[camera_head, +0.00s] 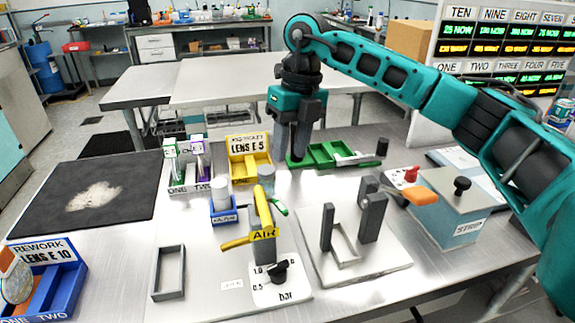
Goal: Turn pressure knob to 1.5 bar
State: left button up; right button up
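The pressure knob (278,271) is small and black and sits on a white dial plate (262,294) marked "0.5", "1.0" and "bar". The mark it points to is too small to read. A yellow valve with an "AIR" tag (263,235) stands right behind it. My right gripper (294,152) hangs fingers down at the back of the table, over the left end of a green tray (325,154), well behind and apart from the knob. I cannot tell whether its fingers are apart. My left gripper is out of view.
A grey fixture (345,245) on a light plate stands right of the dial. A yellow bin (249,160), a blue bin (222,214) and a rectangular frame (169,273) stand left.

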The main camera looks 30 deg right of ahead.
aim_at(278, 272)
jog(key=k, duration=1)
